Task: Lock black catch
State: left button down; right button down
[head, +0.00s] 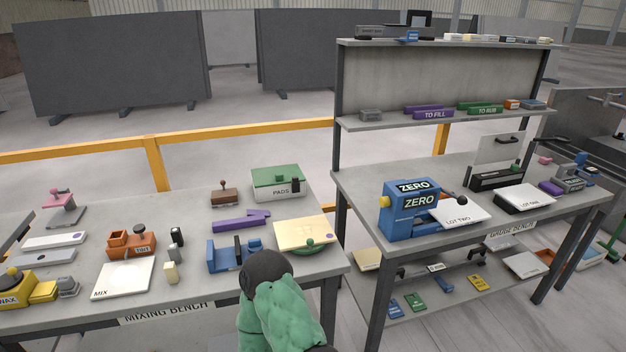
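A small black catch (295,185) sits on the front right of the green-lidded box marked PADS (277,182), at the back right of the mixing bench. The catch is too small to tell whether it is locked or open. The lid (276,175) lies flat on the box. A green padded part with a dark rounded end, seemingly part of my arm, rises at the bottom centre, in front of the bench. No gripper fingers show, and nothing is seen touching the catch.
The mixing bench (190,262) also holds a purple piece (240,222), a blue fixture (234,255), a cream board (304,232) and a brown stamp-like tool (224,194). The gauge bench (350,188) with a blue ZERO device (408,210) stands at the right. A yellow rail (153,165) runs behind.

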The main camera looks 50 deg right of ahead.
aim_at(295, 183)
jog(key=z, duration=1.55)
jog(key=i+u, duration=0.3)
jog(key=k, duration=0.05)
